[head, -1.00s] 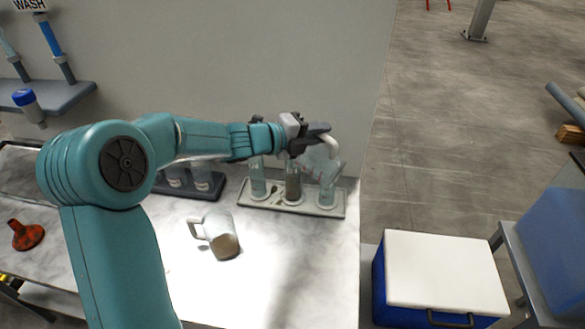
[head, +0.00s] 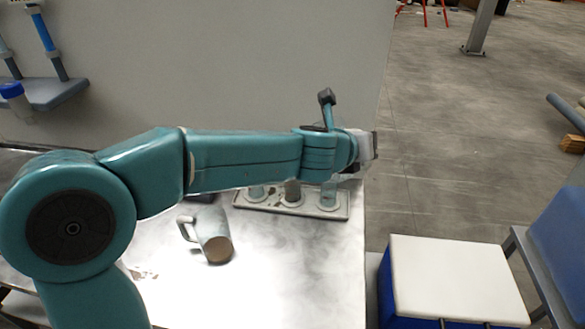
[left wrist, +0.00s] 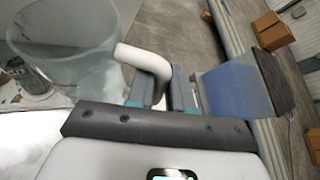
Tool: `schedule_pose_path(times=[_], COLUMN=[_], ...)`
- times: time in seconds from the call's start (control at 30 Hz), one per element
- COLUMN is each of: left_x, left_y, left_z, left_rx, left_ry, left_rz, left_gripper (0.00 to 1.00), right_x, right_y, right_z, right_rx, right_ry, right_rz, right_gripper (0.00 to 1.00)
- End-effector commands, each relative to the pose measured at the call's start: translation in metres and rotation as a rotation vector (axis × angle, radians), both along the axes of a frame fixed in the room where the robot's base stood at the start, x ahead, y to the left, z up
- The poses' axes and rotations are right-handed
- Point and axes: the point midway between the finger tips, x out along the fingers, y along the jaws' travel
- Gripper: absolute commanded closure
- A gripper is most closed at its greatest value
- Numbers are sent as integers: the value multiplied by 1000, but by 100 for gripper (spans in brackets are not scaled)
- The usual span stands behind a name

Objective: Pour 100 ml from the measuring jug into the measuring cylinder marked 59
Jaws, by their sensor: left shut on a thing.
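My left gripper (head: 366,146) is shut on the white handle (left wrist: 150,62) of a clear measuring jug (left wrist: 70,50). The jug is mostly hidden behind my arm in the head view. Its liquid level and tilt cannot be told. A tray (head: 285,206) holds three measuring cylinders: left (head: 256,191), middle with dark contents (head: 292,190) and right (head: 328,194). Their tops are partly covered by my arm and their markings are unreadable. The gripper is above and right of the right cylinder in the picture. A labelled vessel (left wrist: 30,78) shows by the jug in the wrist view. My right gripper is out of view.
A blue cool box with a white lid (head: 455,275) stands right of the worktop. A wall shelf (head: 55,95) is at upper left.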

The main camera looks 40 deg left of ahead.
Motion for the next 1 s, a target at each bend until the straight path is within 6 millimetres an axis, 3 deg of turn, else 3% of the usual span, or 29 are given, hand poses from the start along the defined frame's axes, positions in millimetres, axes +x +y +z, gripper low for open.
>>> schedule_pose_path(times=[0.03,0.07,0.4,1.0], left_x=[0,0,-1,-1], left_y=[-7,-10,-32,-34], left_z=[-14,-16,-24,-24], left_rx=[40,63,368,407], left_ry=[-5,-7,-29,-31], left_rz=[-4,-5,-2,0], left_gripper=[100,100,100,100], right_x=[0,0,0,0], right_y=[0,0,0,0], right_z=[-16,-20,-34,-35], right_rx=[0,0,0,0], right_ry=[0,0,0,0], right_rz=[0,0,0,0], right_gripper=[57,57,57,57])
